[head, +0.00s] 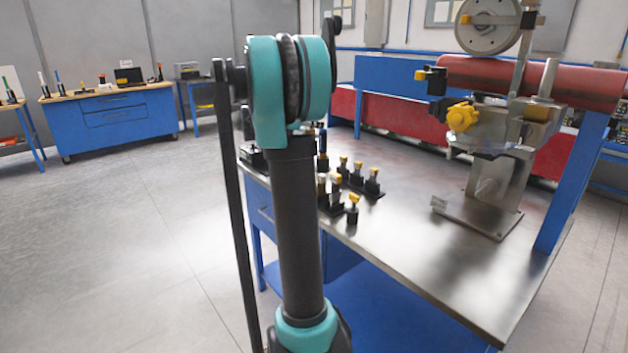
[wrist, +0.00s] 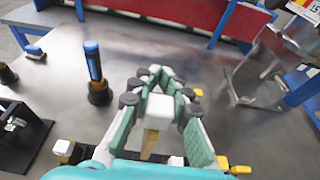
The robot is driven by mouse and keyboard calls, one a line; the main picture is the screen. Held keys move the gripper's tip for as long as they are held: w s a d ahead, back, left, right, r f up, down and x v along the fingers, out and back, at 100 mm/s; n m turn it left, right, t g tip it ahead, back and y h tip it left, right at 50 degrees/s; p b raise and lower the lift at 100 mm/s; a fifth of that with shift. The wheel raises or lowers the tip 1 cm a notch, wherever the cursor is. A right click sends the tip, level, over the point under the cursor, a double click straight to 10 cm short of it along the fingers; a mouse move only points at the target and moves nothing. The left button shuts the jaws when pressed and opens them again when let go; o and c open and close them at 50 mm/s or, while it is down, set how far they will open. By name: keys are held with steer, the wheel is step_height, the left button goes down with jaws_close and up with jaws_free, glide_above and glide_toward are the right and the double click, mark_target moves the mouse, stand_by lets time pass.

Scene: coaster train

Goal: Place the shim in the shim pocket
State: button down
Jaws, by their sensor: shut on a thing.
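In the wrist view my gripper (wrist: 160,82) is closed around a small pale piece with a tan lower part (wrist: 158,112), which I take to be the shim. The fingers cover much of it, and it is held above the steel bench top. In the head view my gripper and the piece are hidden behind my arm. I cannot make out the shim pocket for certain in either view. A metal fixture (head: 490,190) with a yellow knob (head: 462,117) stands at the right of the bench.
Several yellow-topped black holders (head: 353,208) stand on the bench (head: 430,260) near its left edge. A blue-handled tool (wrist: 93,62) stands upright in a black holder, left of my gripper. A red roller (head: 560,82) lies across the back right. The bench middle is clear.

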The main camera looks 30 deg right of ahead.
step_height(320, 180, down, 17)
steer(key=shift+f, duration=0.1)
stand_by(0.4)
steer(key=c, duration=1.4)
jaws_free()
steer(key=shift+a, duration=0.1)
steer(key=v, duration=1.2)
steer(key=s+a+f+m+y, duration=0.4)
steer(key=s+a+f+m, duration=0.2)
steer(key=s+a, duration=0.2)
steer(key=s+a+f+m+t+y, duration=0.1)
steer(key=s+a+f+m+y, duration=0.4)
steer(key=s+a, duration=0.4)
steer(key=s+a+f+m+t+y, duration=0.1)
steer(key=s+a+f+m+y, duration=0.4)
steer(key=s, duration=0.6)
steer(key=shift+s+a+f+m, duration=0.1)
steer(key=shift+a+f+m, duration=0.3)
steer(key=shift+a+m, duration=0.25)
steer(key=shift+a+f+m, duration=0.4)
steer(key=shift+a+m, duration=0.15)
steer(key=shift+a, duration=0.15)
steer(key=shift+s+a+f+m, duration=0.1)
steer(key=shift+a+f+m, duration=0.3)
steer(key=shift+a+m, duration=0.25)
